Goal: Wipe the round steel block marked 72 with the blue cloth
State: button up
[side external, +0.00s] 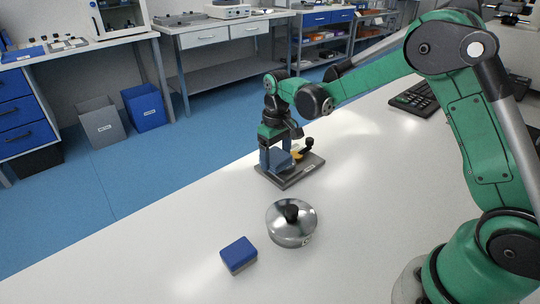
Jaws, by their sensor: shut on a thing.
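My gripper (277,162) points down over a dark grey plate (290,181). It is shut on a folded blue piece that looks like the blue cloth (282,160), held low at the plate. Whether the cloth touches a surface I cannot tell. A small yellowish part (297,154) and a black knob (309,142) show on the plate beside the cloth. No round steel block marked 72 can be made out; the cloth and fingers hide part of the plate.
A round shiny steel piece with a black knob (291,226) stands nearer the camera; its small label is unreadable. A blue-topped box (238,254) sits left of it. A black keyboard (415,98) lies at the back right. The white bench (370,170) is otherwise largely clear.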

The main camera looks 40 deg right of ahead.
jog(key=shift+r, duration=4.1)
